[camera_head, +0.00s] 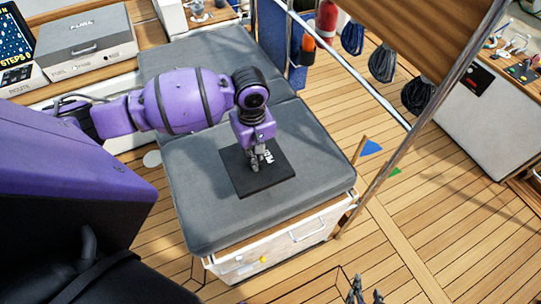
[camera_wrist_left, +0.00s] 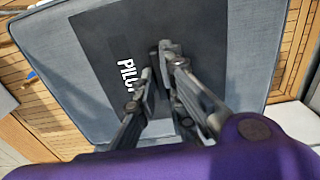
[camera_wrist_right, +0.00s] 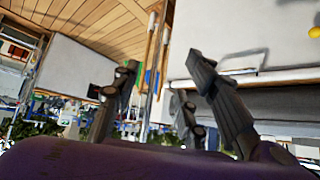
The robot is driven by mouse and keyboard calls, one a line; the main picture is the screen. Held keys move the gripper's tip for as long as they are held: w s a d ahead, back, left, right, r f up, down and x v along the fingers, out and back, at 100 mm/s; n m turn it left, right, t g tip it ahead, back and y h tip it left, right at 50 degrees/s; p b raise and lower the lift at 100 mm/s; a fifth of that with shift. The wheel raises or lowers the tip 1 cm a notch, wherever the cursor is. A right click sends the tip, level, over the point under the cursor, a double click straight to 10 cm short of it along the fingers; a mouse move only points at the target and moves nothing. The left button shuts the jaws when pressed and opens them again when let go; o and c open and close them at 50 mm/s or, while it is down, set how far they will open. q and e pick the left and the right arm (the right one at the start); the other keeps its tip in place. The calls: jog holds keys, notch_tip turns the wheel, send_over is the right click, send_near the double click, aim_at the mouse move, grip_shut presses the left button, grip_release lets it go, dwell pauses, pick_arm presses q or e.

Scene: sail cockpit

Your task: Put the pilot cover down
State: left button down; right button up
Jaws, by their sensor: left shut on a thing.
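The pilot cover (camera_head: 273,176) is a flat black square with white lettering, over the front part of the grey cushion (camera_head: 200,205). In the left wrist view the cover (camera_wrist_left: 205,40) shows the letters "PILO", the rest hidden by a finger. My left gripper (camera_head: 257,163) points down at the middle of the cover and is shut on it; the fingers hide the gripped part. The cover looks level and close to the cushion; I cannot tell whether it touches. My right gripper (camera_head: 365,293) is at the bottom edge of the head view. Its fingers (camera_wrist_right: 162,65) are apart and empty.
The cushion tops a white drawer locker (camera_head: 290,240). A metal rail (camera_head: 345,62) slopes down beside it to a steel post. Grey "FUEL" box (camera_head: 85,42) stands at the back left. Wooden deck (camera_head: 440,225) lies open to the right. Coiled ropes (camera_head: 383,60) hang behind.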

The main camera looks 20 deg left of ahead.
aim_at(270, 148)
pick_arm(q)
jog(key=w+f, duration=0.2)
jog(key=w+d+f, duration=0.1)
jog(key=w+f, duration=0.1)
jog(key=w+d+f+b, duration=0.1)
jog(key=shift+w+f, duration=0.4)
jog(key=shift+w+d+f, duration=0.15)
jog(key=shift+w+f, duration=0.45)
jog(key=shift+f, duration=0.05)
notch_tip(270, 148, down, 2)
jog(key=shift+f+b, duration=0.25)
jog(key=shift+b, duration=0.15)
jog(key=shift+f, duration=0.3)
jog(key=shift+w+r, duration=0.1)
jog(key=c, duration=1.8)
grip_release()
jog(key=shift+c, duration=0.2)
